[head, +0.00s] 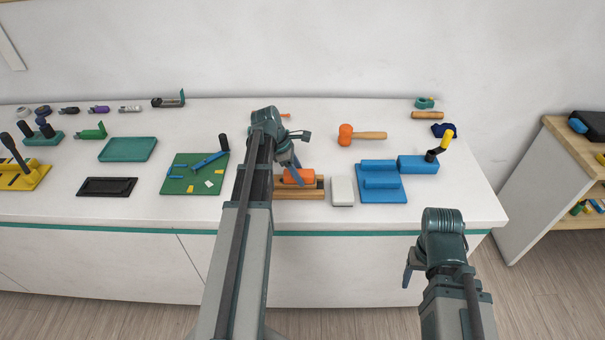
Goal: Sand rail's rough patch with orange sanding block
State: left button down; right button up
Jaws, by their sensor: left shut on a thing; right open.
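The orange sanding block (302,178) sits low at the wooden rail (312,194), near the front edge of the workbench. My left gripper (295,172) reaches over the bench from the front and is shut on the block. The block appears to be on or just above the rail; I cannot tell if they touch. My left arm hides the rail's left part, and I cannot make out the rough patch. My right gripper (409,272) is open and empty, in front of the bench at the lower right.
A white block (342,191) stands close to the rail's right end, with a blue fixture (381,196) beside it. An orange-headed mallet (369,135) lies behind. A green board (183,187) and black tray (107,187) lie left. The bench's right front corner is clear.

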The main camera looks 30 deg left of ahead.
pick_arm(q)
jog(key=shift+a, duration=0.1)
jog(key=shift+s+a, duration=0.45)
jog(key=shift+a, duration=0.2)
jog(key=shift+w+d+r, duration=0.1)
jog(key=shift+w+d, duration=0.35)
jog(key=shift+d, duration=0.3)
jog(key=shift+d, duration=0.15)
jog(key=shift+w+d, duration=0.45)
jog(key=shift+d, duration=0.2)
